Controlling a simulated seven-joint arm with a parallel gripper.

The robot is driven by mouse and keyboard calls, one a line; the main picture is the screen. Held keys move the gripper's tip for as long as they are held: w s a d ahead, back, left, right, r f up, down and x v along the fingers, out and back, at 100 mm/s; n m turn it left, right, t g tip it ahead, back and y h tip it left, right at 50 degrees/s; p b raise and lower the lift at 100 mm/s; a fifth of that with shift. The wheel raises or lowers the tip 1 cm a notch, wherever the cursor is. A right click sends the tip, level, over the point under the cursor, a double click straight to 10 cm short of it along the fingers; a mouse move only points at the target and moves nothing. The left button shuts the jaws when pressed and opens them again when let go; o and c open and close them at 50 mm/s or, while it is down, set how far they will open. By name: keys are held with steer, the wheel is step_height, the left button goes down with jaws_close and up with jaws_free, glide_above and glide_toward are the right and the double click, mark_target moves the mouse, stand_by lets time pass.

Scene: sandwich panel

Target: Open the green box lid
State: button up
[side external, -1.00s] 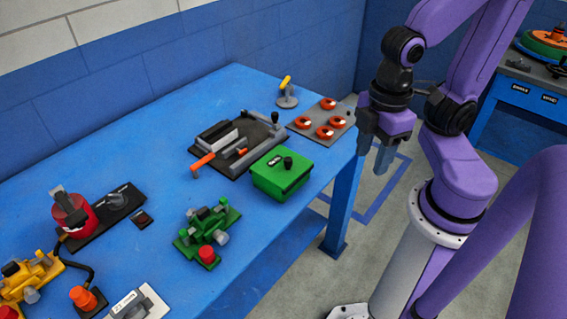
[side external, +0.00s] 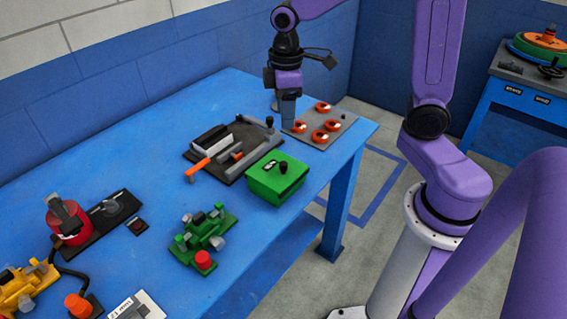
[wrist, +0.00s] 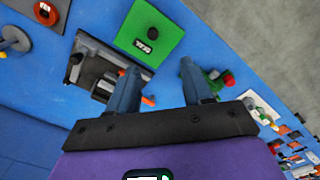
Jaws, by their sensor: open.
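The green box (side external: 262,186) stands on the blue table near its right edge, with its lid (side external: 276,172) shut. A black knob (side external: 283,168) and a small label sit on the lid. In the wrist view the green box (wrist: 149,33) is at the top, beyond the fingertips, with its black knob (wrist: 153,33) visible. My gripper (side external: 288,110) is above the back part of the table, behind the box and apart from it. It points down. In the wrist view my gripper (wrist: 158,78) shows two separated fingers with nothing held between them.
A grey plate with orange rings (side external: 333,122) lies right of the gripper. A black fixture with an orange handle (side external: 232,148) is left of the box. A green device with a red button (side external: 204,238) stands in front. Bare blue table lies at the far left.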

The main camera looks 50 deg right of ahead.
steer(key=w, duration=0.1)
glide_toward(284, 163)
step_height(284, 163, down, 10)
steer(key=shift+f, duration=0.1)
stand_by(0.7)
jaws_close()
